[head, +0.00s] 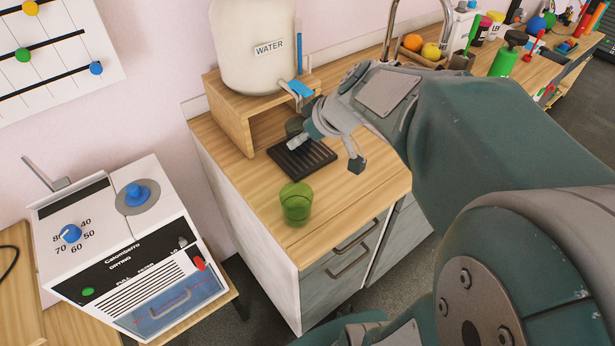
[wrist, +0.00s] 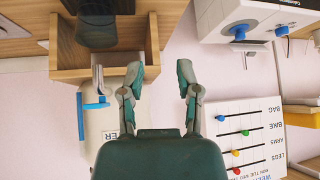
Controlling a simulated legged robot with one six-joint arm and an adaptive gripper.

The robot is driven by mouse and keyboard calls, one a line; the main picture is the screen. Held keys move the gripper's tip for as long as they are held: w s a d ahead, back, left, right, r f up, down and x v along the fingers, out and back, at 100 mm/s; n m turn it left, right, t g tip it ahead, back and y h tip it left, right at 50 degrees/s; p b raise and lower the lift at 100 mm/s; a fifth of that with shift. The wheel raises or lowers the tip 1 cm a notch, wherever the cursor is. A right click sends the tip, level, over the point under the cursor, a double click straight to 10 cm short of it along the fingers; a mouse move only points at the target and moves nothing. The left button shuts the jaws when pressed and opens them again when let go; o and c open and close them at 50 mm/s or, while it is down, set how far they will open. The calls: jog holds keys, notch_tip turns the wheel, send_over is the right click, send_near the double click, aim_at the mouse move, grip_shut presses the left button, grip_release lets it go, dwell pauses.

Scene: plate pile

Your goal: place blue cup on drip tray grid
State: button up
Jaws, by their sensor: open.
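The black drip tray grid (head: 302,157) lies on the wooden counter before the water dispenser's stand. No clearly blue cup shows. A green cup (head: 296,203) stands upright on the counter, near the front edge and apart from the tray. My gripper (head: 328,150) is open above the tray area, its fingers spread with nothing between them. It also shows open and empty in the wrist view (wrist: 159,75). A dark rounded thing (wrist: 97,27) is in front of the stand in the wrist view. I cannot tell whether it is a cup. My fingers partly hide the tray's back.
The white water tank (head: 252,45) sits on a wooden stand (head: 232,115) with a blue-handled tap (head: 300,89). A white drying machine (head: 120,245) is at the lower left. Fruit, bottles and a tap crowd the back right. Bare counter surrounds the green cup.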

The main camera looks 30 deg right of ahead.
jog(key=s+a+m+h, duration=0.1)
jog(key=s+a+m, duration=0.1)
jog(key=s, duration=0.5)
jog(key=s+a+r+m+g+h, duration=0.1)
jog(key=s+a, duration=0.3)
jog(key=s, duration=0.4)
jog(key=shift+s+a+m+h, duration=0.15)
jog(key=shift+a+m+h, duration=0.1)
jog(key=shift+m+h, duration=0.45)
